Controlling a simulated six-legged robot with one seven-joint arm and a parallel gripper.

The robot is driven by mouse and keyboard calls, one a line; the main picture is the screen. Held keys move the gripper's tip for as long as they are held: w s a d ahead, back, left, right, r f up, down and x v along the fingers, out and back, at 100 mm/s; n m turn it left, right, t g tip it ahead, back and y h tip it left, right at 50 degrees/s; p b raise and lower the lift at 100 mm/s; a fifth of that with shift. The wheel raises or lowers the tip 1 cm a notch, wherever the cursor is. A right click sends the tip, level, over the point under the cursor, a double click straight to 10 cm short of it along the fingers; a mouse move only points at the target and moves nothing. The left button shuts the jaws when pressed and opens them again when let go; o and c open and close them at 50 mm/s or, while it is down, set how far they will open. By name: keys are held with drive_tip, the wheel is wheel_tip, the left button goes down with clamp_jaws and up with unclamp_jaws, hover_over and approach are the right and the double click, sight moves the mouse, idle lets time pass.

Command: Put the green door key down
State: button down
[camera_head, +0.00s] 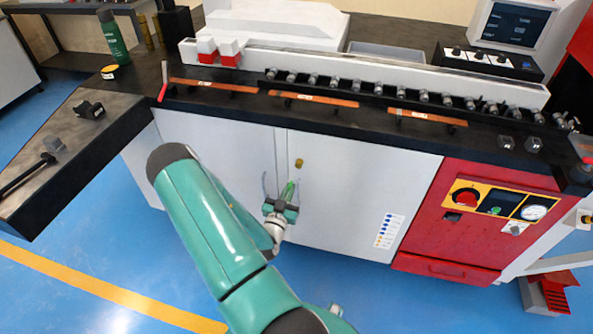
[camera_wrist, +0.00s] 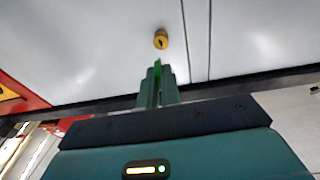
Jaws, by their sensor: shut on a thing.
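My gripper (camera_head: 281,200) is in front of the white cabinet doors, below the black bench top. It is shut on the green door key (camera_head: 288,190), which points up from between the fingers. In the wrist view the green key (camera_wrist: 158,68) shows as a thin strip between the teal fingers (camera_wrist: 158,88). A yellow lock (camera_wrist: 160,40) with a dark keyhole sits on the door just beyond the key tip; the key looks apart from it. The same lock (camera_head: 299,163) shows in the head view, above and right of my gripper. The key's lower part is hidden by the fingers.
The black bench top (camera_head: 345,122) carries copper bars (camera_head: 313,98) and a long row of rollers. A red control panel (camera_head: 470,215) with a gauge stands to the right. A green bottle (camera_head: 113,38) stands at the back left. Blue floor (camera_head: 90,235) is open at the left.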

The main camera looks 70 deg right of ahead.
drive_tip(key=shift+a, duration=0.5)
